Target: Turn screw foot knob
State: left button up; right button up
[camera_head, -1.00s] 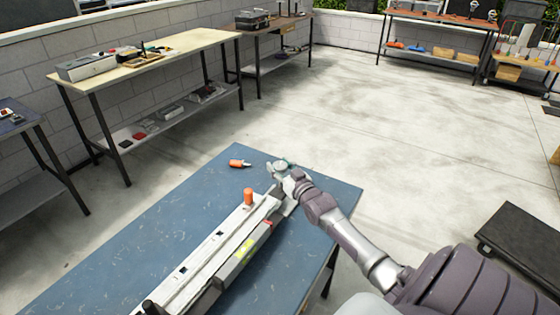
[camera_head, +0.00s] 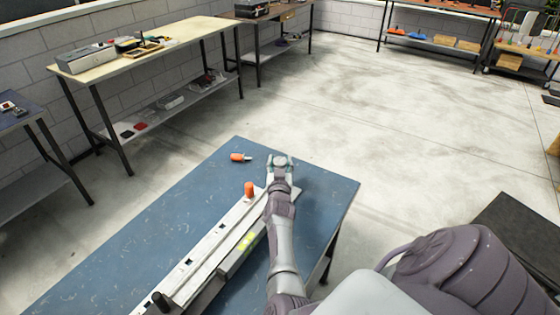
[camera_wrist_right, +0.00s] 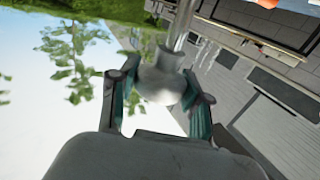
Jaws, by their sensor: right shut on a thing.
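A long pale metal assembly (camera_head: 205,262) lies diagonally on the blue workbench (camera_head: 130,250), with an orange cap (camera_head: 249,189) standing near its far end. My right gripper (camera_head: 281,160) is at the assembly's far end, close to the bench's far edge. In the right wrist view, its two teal-lined fingers are on either side of a rounded grey screw foot knob (camera_wrist_right: 160,76), shut on it. A shiny metal shaft (camera_wrist_right: 183,24) runs up from the knob. In the head view the knob is too small to make out clearly. My left gripper is not in view.
An orange-handled item (camera_head: 238,157) lies on the bench left of my right gripper. A yellow-topped table (camera_head: 180,45) with tools stands along the wall. A dark low platform (camera_head: 520,235) is on the right. The concrete floor between is clear.

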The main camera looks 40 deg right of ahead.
dwell(0.4)
jog(key=o, duration=1.1)
jog(key=shift+o, duration=0.2)
